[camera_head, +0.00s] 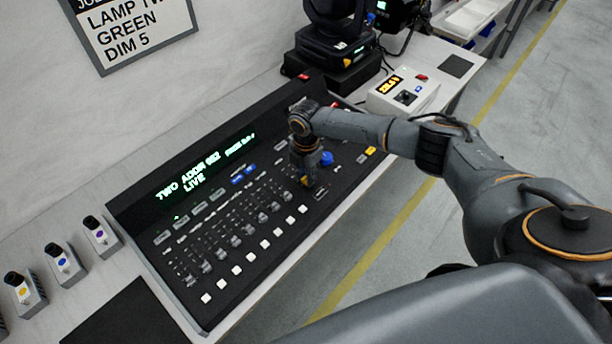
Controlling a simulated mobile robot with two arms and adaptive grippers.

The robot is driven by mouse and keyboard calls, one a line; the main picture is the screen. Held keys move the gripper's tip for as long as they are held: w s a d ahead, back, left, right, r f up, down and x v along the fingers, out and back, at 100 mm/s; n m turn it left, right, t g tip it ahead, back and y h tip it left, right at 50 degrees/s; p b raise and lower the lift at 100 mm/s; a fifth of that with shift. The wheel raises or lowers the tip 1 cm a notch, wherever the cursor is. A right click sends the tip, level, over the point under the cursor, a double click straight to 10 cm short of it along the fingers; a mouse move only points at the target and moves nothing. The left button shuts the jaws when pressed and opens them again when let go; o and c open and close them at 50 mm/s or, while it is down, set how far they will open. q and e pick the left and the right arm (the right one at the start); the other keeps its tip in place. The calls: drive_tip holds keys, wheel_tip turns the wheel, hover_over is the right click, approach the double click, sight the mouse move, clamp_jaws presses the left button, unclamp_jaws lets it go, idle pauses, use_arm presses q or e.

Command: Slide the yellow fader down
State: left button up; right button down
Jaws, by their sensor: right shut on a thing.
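The black lighting console (142,226) lies on the bench with a row of grey faders and white buttons. A small yellow cap, the yellow fader (304,181), shows at the tip of my right gripper (311,184), at the right end of the fader row. My right gripper points down at the console and is shut on the yellow fader; its fingers hide most of the cap and its slot. A green display (200,175) on the console reads "TWO ADDR" and "LIVE". My left gripper is not in view.
A blue knob (326,158) sits close to the right of my gripper, with a yellow button (370,150) further right. A white box with a lit readout (402,95) and a moving-head lamp (335,40) stand behind.

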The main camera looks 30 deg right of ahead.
drive_tip(key=c, duration=1.5)
unclamp_jaws()
drive_tip(key=shift+s+f, duration=0.15)
drive_tip(key=o, duration=0.3)
drive_tip(key=shift+o, duration=0.2)
drive_tip(key=shift+d, duration=0.1)
drive_tip(key=shift+r, duration=0.2)
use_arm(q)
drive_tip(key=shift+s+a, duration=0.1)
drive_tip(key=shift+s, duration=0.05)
use_arm(e)
wheel_tip(320, 180, up, 12)
drive_tip(key=shift+f, duration=0.15)
